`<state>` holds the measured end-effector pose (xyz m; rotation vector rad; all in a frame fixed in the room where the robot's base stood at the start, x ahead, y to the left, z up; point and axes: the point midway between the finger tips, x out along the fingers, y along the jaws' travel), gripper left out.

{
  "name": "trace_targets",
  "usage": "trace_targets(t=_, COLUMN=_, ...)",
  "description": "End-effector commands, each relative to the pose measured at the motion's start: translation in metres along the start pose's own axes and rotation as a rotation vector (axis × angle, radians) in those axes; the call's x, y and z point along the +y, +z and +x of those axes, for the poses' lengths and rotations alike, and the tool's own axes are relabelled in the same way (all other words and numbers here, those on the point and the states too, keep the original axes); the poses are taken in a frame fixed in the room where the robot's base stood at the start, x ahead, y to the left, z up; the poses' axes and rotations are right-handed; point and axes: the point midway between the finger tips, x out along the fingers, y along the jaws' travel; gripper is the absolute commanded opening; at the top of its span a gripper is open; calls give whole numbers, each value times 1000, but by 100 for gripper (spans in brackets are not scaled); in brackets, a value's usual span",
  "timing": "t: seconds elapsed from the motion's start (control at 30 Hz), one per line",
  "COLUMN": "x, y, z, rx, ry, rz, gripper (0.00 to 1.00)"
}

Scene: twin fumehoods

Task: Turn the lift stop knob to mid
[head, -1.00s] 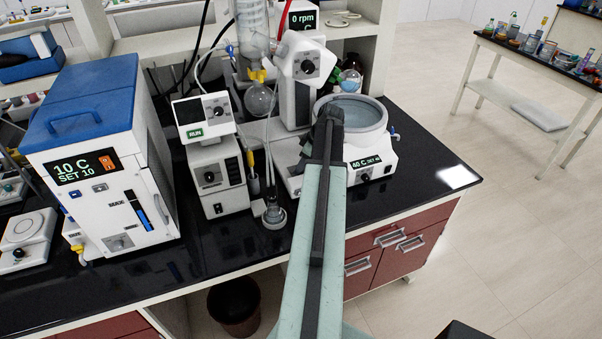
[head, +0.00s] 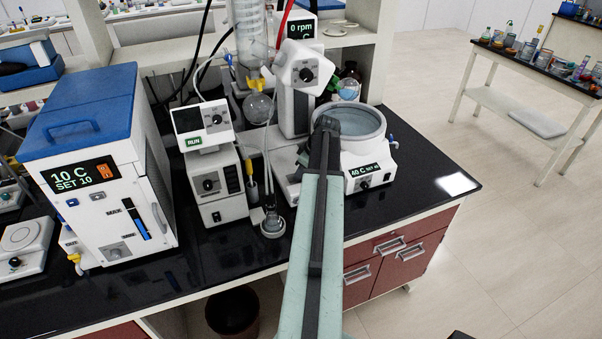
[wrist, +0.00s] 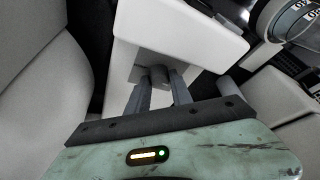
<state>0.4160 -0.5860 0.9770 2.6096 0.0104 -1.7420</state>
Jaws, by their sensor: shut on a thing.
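In the wrist view a small dark grey knob (wrist: 158,76) sticks out from a grey plate under a white housing (wrist: 180,35). I take it for the lift stop knob; no position marks are legible on it. My gripper (wrist: 161,84) has its two grey fingers on either side of the knob, shut on it. In the head view my arm reaches to the rotary evaporator (head: 296,105), beside its heating bath (head: 372,150). The knob and my fingertips are hidden there behind my arm.
White housings flank my gripper. In the head view, glassware (head: 258,105) hangs left of my arm, and a blue-topped chiller (head: 100,170) stands farther left. The bench's right end is clear.

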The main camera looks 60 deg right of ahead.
Motion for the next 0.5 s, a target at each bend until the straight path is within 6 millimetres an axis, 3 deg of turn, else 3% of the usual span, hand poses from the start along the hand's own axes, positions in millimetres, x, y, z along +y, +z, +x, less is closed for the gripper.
trace_targets(t=0.5, x=-5, y=-1, z=0, rx=-1, ry=181, rz=432, gripper=0)
